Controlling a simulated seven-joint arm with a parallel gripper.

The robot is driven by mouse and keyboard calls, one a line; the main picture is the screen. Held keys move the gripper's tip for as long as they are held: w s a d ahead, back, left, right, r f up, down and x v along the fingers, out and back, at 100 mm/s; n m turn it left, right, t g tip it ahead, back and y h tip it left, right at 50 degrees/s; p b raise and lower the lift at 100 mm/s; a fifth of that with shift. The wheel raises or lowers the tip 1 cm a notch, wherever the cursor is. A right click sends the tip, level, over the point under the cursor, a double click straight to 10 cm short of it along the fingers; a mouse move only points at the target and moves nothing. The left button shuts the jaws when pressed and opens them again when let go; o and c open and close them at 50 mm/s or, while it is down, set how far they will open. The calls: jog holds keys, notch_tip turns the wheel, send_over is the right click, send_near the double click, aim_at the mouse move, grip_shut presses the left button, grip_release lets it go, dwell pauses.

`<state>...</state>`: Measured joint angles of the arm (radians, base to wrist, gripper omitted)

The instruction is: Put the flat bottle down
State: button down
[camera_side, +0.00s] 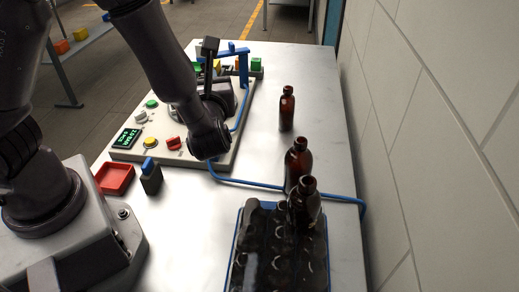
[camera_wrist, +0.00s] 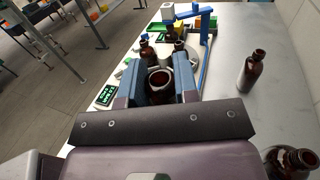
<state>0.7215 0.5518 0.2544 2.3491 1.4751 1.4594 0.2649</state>
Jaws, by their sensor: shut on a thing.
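My gripper (camera_wrist: 161,72) shows in the wrist view with its two blue-grey fingers shut on an amber bottle (camera_wrist: 159,86). The bottle's open round mouth faces the wrist camera; its lower body is hidden, so I cannot tell whether it touches the surface below. In the side view my arm reaches over the control panel and hides most of the gripper, and the held bottle cannot be made out. Beyond the held bottle in the wrist view, parts of two more dark bottles (camera_wrist: 147,49) show.
Amber bottles stand on the table (camera_side: 287,110), (camera_side: 298,160). The panel (camera_side: 128,155) carries knobs and a blue frame (camera_side: 243,68). A red tray (camera_side: 115,179) and blue hose (camera_side: 262,185) lie nearby.

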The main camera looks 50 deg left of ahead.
jog(key=w+a+m+t+h, duration=0.3)
jog(key=w+m+t+h, duration=0.25)
jog(key=w, duration=0.95)
notch_tip(320, 180, down, 14)
jog(key=shift+w+d+f+t, duration=0.2)
jog(key=shift+d+f+t, duration=0.05)
jog(key=shift+t, duration=0.2)
jog(key=shift+y, duration=0.25)
jog(key=shift+f, duration=0.15)
jog(key=c, duration=0.9)
grip_release()
jog(key=shift+o, duration=0.2)
